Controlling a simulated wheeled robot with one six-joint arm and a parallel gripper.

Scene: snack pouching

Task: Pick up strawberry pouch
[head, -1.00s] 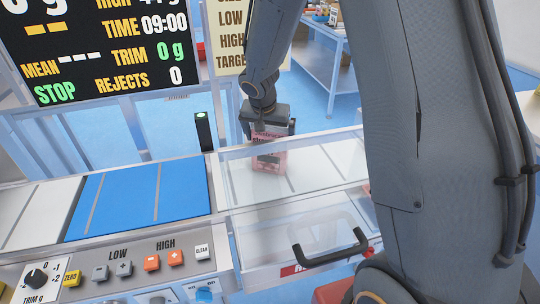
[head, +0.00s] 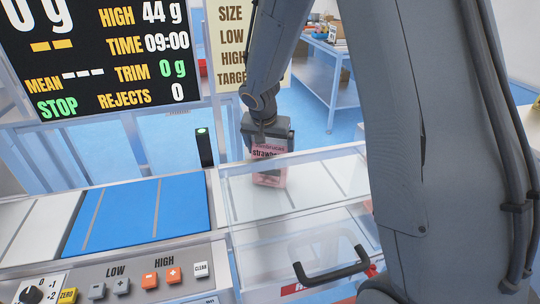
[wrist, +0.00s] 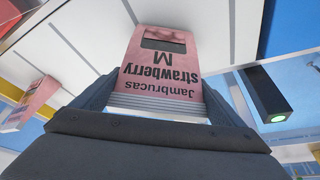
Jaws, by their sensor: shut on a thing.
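The strawberry pouch (head: 268,172) is pink, with dark "Jambrucas strawberry M" lettering and a dark window. It hangs upright below my gripper (head: 267,138), behind the clear panel over the white belt part. In the wrist view the pouch (wrist: 160,75) sits between the two fingers of my gripper (wrist: 155,108), which are shut on its top edge. Whether the pouch's lower end touches the surface below is unclear.
A second pink pouch (wrist: 30,100) shows at the left of the wrist view. A dark post (head: 203,147) with a green light stands left of my gripper. The clear guard (head: 300,200) with a black handle (head: 330,262) is in front. The blue belt (head: 140,208) is empty.

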